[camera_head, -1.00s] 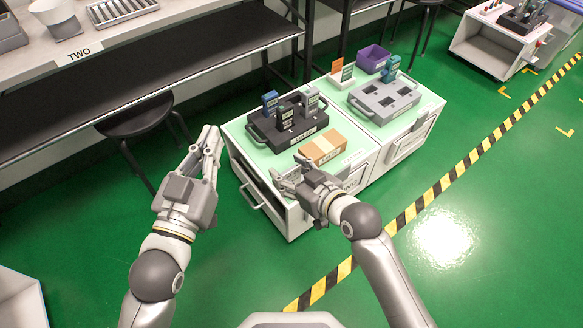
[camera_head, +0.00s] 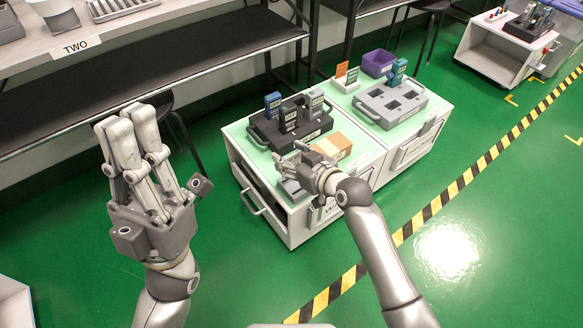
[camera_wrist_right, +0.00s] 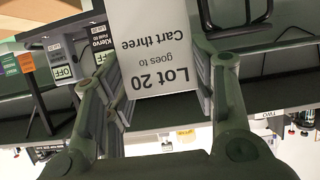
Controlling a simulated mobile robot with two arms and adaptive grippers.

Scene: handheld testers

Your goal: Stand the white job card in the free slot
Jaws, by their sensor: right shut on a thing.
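My right gripper (camera_head: 292,168) is over the front of the left cart. In the right wrist view it is shut on the white job card (camera_wrist_right: 155,50), between its two fingers; the card reads "Lot 20 goes to Cart three" upside down. In the head view I cannot clearly make out the card. A small white card stand (camera_head: 347,86) sits at the back of the right cart, with an orange card (camera_head: 341,69) and a green card upright in it; its free slot is too small to tell. My left gripper (camera_head: 127,120) is raised and empty, left of the carts; its finger gap is unclear.
A black tray (camera_head: 262,132) with several handheld testers and a tan box (camera_head: 334,146) are on the left cart. A grey tray (camera_head: 375,108) with a blue tester and a purple bin (camera_head: 378,62) are on the right cart. A shelf bench (camera_head: 200,75) stands behind.

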